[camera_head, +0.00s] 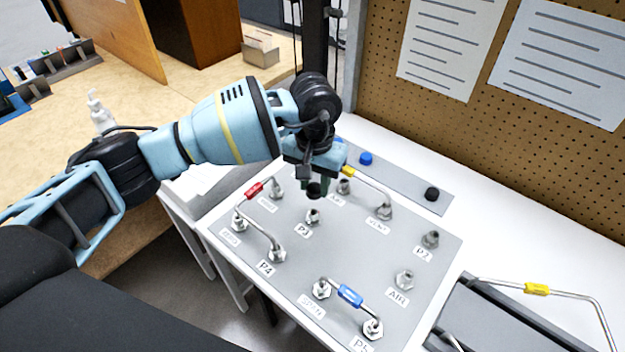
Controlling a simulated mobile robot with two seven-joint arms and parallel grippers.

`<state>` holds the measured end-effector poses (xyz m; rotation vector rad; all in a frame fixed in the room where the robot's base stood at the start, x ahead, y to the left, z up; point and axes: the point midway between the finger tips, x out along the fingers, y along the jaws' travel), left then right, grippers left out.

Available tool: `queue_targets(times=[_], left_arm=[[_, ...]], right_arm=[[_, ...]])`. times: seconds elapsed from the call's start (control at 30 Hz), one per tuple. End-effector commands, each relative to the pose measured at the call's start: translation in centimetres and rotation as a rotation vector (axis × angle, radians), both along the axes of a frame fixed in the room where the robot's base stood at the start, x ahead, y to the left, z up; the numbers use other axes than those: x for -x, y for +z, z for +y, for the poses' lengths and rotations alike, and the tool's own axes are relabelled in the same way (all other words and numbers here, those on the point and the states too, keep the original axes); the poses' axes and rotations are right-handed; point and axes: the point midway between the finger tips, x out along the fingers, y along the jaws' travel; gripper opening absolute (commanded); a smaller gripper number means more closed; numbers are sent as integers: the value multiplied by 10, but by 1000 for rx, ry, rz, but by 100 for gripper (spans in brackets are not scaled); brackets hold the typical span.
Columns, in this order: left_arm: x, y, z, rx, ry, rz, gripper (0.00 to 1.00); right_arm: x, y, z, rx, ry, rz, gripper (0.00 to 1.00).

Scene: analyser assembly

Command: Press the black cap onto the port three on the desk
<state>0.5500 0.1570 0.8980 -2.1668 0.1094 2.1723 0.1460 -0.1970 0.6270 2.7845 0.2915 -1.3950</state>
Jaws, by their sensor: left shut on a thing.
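My left gripper (313,180) points down over the panel and is shut on a small black cap (315,191). The cap is held just above port three (313,216), a bare metal fitting with the label P3 (303,231) beside it. The cap looks apart from the port, though the exact gap and alignment are hard to judge from this angle. The grey panel (340,270) lies on the white desk (530,255). My right gripper is not in view.
A grey strip behind holds a blue cap (365,159) and another black cap (432,194). Bent tubes with red (253,190), yellow and blue (350,296) sleeves join nearby ports. Fittings P2 (430,239) and AIR (404,280) stand bare at right. A pegboard (480,130) rises behind.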

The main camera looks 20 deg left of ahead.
Motion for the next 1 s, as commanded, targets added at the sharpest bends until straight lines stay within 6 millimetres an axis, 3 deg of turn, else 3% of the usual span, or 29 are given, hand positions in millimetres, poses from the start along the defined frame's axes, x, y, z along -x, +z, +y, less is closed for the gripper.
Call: queue_targets(times=[0.37,1.0], left_arm=[[0,-5,0,0,1,1,10],[0,-42,0,0,1,1,10]], right_arm=[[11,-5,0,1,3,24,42],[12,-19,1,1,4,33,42]])
